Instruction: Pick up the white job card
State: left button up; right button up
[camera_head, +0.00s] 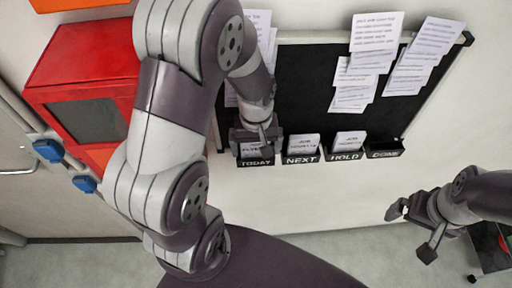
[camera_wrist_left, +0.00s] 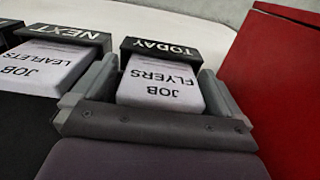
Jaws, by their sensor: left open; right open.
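A white job card reading JOB FLYERS (camera_wrist_left: 158,88) stands in the pocket labelled TODAY (camera_head: 256,162). A second white card, JOB LEAFLETS (camera_wrist_left: 48,68), is in the NEXT pocket (camera_head: 301,158); it also shows in the head view (camera_head: 302,143). A third white card (camera_head: 348,140) is in the HOLD pocket (camera_head: 346,155). My left gripper (camera_wrist_left: 160,72) is open at the TODAY pocket, with one finger on each side of the FLYERS card. Whether the fingers touch it I cannot tell. In the head view my left gripper (camera_head: 262,140) partly hides that card. My right gripper (camera_head: 413,228) is open and empty, away from the board.
The DONE pocket (camera_head: 384,152) looks empty. Printed sheets (camera_head: 376,42) hang on the black board (camera_head: 310,85) above the pockets. A red cabinet (camera_head: 85,60) stands left of the board. The pale wall below the pockets (camera_head: 330,185) is clear.

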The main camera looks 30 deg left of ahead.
pick_arm(q)
jog(key=shift+a, duration=0.2)
jog(key=c, duration=1)
jog(key=shift+o, duration=0.2)
jog(key=shift+d, duration=0.1)
jog(key=shift+w+r, duration=0.1)
jog(key=shift+r, duration=0.35)
notch_tip(320, 180, up, 3)
jog(key=shift+f+b, duration=0.15)
jog(key=shift+b, duration=0.55)
jog(key=s+d+r, duration=0.7)
jog(key=s+d, duration=0.1)
jog(key=shift+s+d+r+b, duration=0.15)
jog(key=shift+r+b, duration=0.05)
jog(key=shift+b, duration=0.25)
